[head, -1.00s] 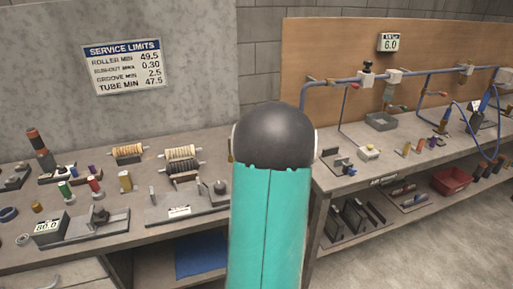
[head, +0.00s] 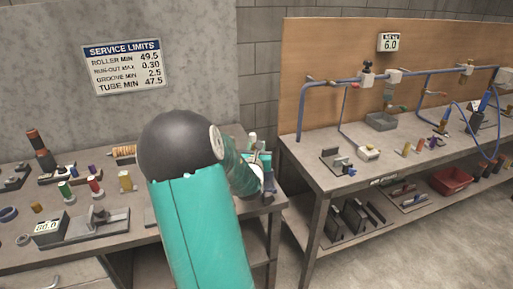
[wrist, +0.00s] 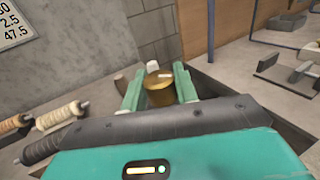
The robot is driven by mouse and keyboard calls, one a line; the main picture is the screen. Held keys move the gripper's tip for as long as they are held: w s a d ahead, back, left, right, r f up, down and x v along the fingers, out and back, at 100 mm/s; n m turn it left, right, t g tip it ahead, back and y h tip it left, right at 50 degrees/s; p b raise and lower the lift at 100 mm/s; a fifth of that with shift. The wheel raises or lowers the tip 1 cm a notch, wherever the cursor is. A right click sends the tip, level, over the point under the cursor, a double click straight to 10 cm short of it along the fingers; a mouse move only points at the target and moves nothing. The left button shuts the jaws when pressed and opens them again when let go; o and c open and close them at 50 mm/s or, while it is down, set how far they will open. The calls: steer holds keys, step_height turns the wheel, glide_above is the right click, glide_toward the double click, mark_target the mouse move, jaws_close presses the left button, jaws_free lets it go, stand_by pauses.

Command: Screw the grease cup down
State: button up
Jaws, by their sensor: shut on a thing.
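A brass-coloured grease cup (wrist: 159,92) sits between the two green fingers of my gripper (wrist: 158,84) in the wrist view. The fingers are shut on its sides, and its rounded top shows between them. What lies under the cup is hidden by the gripper body. In the head view my gripper (head: 262,178) is over the right end of the left bench (head: 105,240), partly covered by my own forearm. The cup cannot be made out clearly there.
Wound rollers (wrist: 60,116) lie left of my gripper in the wrist view. A gauge fixture (head: 95,222) and coloured spools stand on the left bench. A gap separates it from the right bench (head: 335,185), which carries blue piping (head: 340,82) and a red bin (head: 451,180) below.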

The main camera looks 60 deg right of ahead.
steer(key=shift+m+g+h, duration=0.2)
steer(key=shift+m+g, duration=1.15)
steer(key=shift+g, duration=0.75)
steer(key=shift+m+g+h, duration=0.2)
steer(key=shift+m+g, duration=1.15)
steer(key=shift+g, duration=0.75)
steer(key=shift+f+m+g, duration=0.1)
steer(key=shift+m+g, duration=0.8)
steer(key=shift+g, duration=0.5)
steer(key=m+g+y, duration=0.1)
steer(key=g, duration=0.1)
steer(key=m+g+y, duration=0.2)
steer(key=g, duration=0.1)
steer(key=shift+d+m, duration=0.1)
steer(key=shift+m, duration=0.2)
steer(key=m+g+y, duration=0.5)
steer(key=y, duration=0.1)
steer(key=shift+m+g, duration=0.3)
steer(key=shift+g, duration=0.1)
steer(key=m+g+y, duration=0.1)
steer(key=m+y, duration=0.1)
steer(key=y, duration=0.2)
steer(key=m+g+y, duration=0.1)
steer(key=m+y, duration=0.2)
steer(key=y, duration=0.1)
steer(key=shift+f+m+y, duration=0.1)
steer(key=shift+m+y, duration=0.2)
steer(key=shift+y, duration=0.1)
steer(key=shift+y, duration=0.3)
